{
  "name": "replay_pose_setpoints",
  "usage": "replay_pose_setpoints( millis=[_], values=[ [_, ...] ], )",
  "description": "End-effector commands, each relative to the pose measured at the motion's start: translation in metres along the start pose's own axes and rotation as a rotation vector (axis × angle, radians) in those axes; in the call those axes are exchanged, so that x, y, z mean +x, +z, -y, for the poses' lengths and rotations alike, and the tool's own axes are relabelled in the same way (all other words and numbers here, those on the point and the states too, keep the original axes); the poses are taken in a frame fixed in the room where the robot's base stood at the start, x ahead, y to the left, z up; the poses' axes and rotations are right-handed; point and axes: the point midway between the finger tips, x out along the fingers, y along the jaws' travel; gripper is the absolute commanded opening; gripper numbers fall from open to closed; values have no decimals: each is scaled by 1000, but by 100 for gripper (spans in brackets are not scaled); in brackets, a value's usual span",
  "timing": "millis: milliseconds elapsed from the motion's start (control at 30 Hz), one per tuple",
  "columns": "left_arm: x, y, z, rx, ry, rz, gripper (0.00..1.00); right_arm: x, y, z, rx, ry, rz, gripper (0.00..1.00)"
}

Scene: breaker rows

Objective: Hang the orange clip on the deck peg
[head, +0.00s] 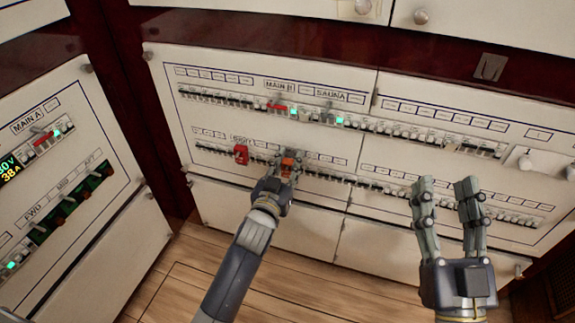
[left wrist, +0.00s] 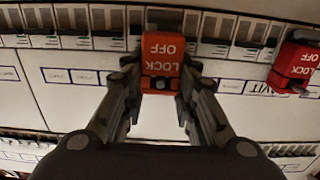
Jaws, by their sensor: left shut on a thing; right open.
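An orange clip (head: 290,162) marked LOCK OFF is at the lower breaker row of the middle panel. My left gripper (head: 283,172) is shut on it. In the left wrist view the clip (left wrist: 161,62) lies between the two fingers, its upper end against the breaker row; whether it is still fixed to a breaker I cannot tell. My right gripper (head: 448,188) is open and empty, in front of the right panel's lower row. I cannot make out which thing is the deck peg.
A red LOCK OFF clip (head: 241,154) sits on the same row left of the orange one; it also shows in the left wrist view (left wrist: 295,66). A red piece (head: 277,107) is on the upper row. White knobs (head: 525,163) stick out of the right panel. The wooden floor (head: 190,285) is clear.

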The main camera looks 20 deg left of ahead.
Motion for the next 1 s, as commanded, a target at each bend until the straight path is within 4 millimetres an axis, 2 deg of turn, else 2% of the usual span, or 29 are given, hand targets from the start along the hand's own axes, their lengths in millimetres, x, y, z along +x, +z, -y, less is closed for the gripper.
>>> replay_pose_setpoints(
  millis=[33,133,567,667,1000],
  values=[
    [1,0,0,0,0,0,29,0,0,0,0,0,-2,47],
    [0,0,0,0,0,0,50,0,-1,0,0,0,-3,47],
    [-5,1,0,0,0,1,50,1,-2,0,-1,-1,-5,47],
    [-17,2,0,-1,0,2,50,1,-2,0,-1,-1,-5,47],
    [-83,1,0,-2,1,2,50,1,-1,0,0,0,-4,47]
  ],
)
